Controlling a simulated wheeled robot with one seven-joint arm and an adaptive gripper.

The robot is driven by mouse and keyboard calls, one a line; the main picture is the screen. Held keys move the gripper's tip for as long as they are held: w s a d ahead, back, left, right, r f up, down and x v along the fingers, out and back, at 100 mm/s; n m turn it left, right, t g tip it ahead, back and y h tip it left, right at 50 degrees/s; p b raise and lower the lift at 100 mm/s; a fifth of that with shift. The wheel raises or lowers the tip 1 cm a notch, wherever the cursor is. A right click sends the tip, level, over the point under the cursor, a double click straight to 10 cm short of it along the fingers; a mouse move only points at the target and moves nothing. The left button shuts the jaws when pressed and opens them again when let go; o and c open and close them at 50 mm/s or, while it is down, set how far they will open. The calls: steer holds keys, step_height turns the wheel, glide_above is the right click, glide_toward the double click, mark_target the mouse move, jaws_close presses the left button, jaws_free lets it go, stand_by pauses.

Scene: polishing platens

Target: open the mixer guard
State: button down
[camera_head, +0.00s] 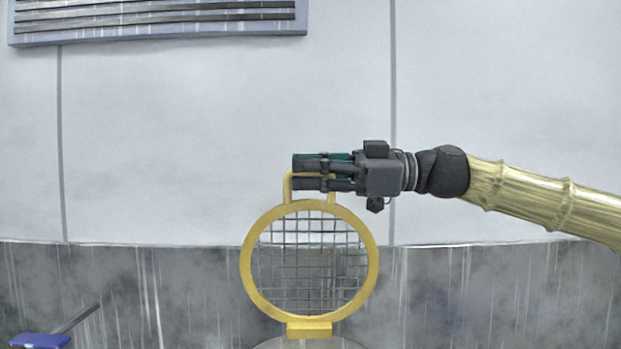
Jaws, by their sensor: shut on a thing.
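The mixer guard (246,268) is a round yellow ring with a grey wire grid inside, seen face on and standing upright. A yellow block (309,328) is at its bottom, just above a grey rounded surface (310,342) at the picture's lower edge. A yellow handle (287,186) rises from the top of the ring. My gripper (312,174) comes in from the right and is shut on this handle, with its dark fingers across the handle's upper bar. The fingers hide part of the handle.
A pale wall with a dark streaked lower band stands behind. A slatted panel (155,20) is at the upper left. A blue object with a grey bar (40,340) is at the lower left. The space left and right of the guard looks clear.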

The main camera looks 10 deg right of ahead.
steer(key=shift+f, duration=0.15)
steer(key=c, duration=1.6)
jaws_free()
steer(key=shift+o, duration=0.6)
steer(key=shift+d, duration=0.15)
steer(key=v, duration=1.1)
steer(key=shift+d, duration=0.4)
steer(key=shift+r, duration=0.2)
